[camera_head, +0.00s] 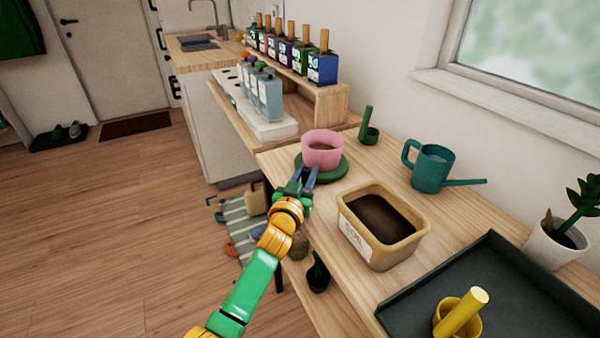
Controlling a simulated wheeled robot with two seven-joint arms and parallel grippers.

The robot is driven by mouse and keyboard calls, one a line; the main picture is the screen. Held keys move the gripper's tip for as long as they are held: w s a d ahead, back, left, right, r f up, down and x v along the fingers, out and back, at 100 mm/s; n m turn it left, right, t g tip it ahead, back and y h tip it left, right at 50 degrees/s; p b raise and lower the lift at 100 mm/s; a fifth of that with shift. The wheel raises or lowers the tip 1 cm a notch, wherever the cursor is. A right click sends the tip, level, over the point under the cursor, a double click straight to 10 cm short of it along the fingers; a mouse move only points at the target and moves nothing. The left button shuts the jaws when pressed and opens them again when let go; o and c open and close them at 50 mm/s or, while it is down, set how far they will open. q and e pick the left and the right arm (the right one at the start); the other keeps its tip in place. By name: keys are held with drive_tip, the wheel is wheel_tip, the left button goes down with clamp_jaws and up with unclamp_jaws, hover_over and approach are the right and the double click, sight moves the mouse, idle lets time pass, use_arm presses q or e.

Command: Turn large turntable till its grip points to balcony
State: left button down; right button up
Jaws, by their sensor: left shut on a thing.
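The turntable, a dark green round disc (338,172), lies on the wooden bench and carries a pink pot (322,149) with dark soil in it. My left gripper (306,174) is at the disc's near left edge, just below the pot. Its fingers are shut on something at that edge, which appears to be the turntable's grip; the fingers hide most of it. My right gripper is not in view. I cannot identify the balcony; a window (540,50) shows at the upper right.
A soil tub (428,222), a teal watering can (434,170) and a green cup with a peg (368,133) stand nearby on the bench. A dark tray (510,285) and a yellow cup (444,322) are at the lower right. Bottles (262,95) stand beyond. The left floor is open.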

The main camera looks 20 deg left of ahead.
use_arm(q)
drive_tip(key=shift+d+r, duration=0.15)
drive_tip(key=shift+d, duration=0.8)
drive_tip(key=c, duration=1)
unclamp_jaws()
drive_tip(key=o, duration=0.3)
drive_tip(key=shift+w+d, duration=0.15)
drive_tip(key=shift+o, duration=0.2)
